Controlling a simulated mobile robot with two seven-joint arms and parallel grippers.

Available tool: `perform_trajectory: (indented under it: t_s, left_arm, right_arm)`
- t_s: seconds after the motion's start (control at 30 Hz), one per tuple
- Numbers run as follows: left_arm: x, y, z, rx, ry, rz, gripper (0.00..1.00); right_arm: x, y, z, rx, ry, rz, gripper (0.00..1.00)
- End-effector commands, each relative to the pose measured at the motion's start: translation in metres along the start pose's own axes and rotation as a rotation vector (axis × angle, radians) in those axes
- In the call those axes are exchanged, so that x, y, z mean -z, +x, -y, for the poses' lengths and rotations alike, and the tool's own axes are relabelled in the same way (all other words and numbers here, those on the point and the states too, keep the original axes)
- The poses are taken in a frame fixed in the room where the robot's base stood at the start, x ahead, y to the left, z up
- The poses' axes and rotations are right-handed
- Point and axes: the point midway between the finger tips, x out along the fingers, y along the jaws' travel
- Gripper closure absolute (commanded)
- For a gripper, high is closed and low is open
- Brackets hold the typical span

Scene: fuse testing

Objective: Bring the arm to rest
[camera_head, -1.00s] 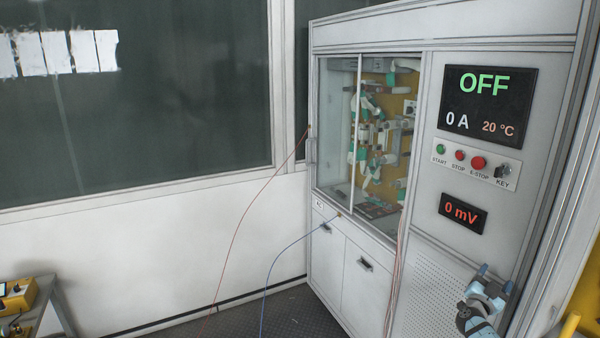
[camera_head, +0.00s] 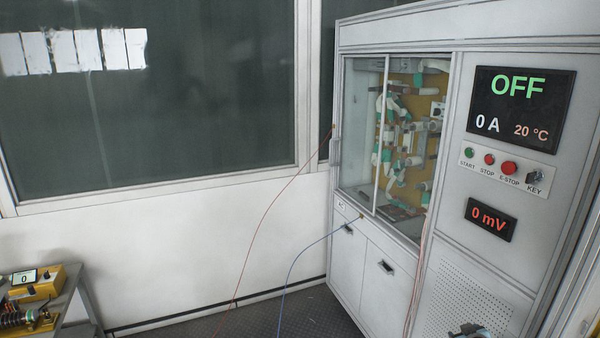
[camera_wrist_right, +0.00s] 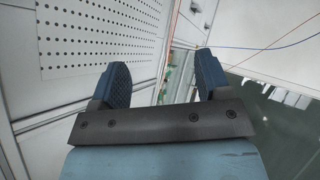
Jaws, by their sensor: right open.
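My right gripper (camera_wrist_right: 165,82) shows in the right wrist view with its two dark blue ribbed fingers apart and nothing between them. The perforated panel of the cabinet is beyond its left finger. In the head view, only a small dark part of my arm shows at the bottom edge, in front of the cabinet's perforated panel (camera_head: 470,300). My left gripper is in neither view.
The test cabinet (camera_head: 375,262) stands at right, its glass door closed; its display (camera_head: 520,103) reads OFF, 0 A, 20 °C. A red lead (camera_head: 262,215) and a blue lead (camera_head: 300,255) hang across open floor. A bench with a yellow device (camera_head: 40,287) is at lower left.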

Motion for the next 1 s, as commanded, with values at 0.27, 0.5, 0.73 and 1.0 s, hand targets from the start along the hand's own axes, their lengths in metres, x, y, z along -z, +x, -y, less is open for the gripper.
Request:
perform_trajectory:
  t_s: [0.27, 0.5, 0.73, 1.0]
  left_arm:
    - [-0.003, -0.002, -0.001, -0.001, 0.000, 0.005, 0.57]
    - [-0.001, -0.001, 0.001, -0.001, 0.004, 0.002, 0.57]
    - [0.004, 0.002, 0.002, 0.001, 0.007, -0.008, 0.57]
    - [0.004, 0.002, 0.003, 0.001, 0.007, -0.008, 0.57]
  right_arm:
    - [-0.071, -0.070, 0.103, 0.126, -0.026, -0.023, 0.30]
    - [-0.135, -0.196, 0.204, 0.276, 0.004, -0.046, 0.30]
    - [-0.161, -0.331, 0.258, 0.383, 0.085, -0.059, 0.30]
    - [-0.158, -0.408, 0.271, 0.426, 0.147, -0.065, 0.30]
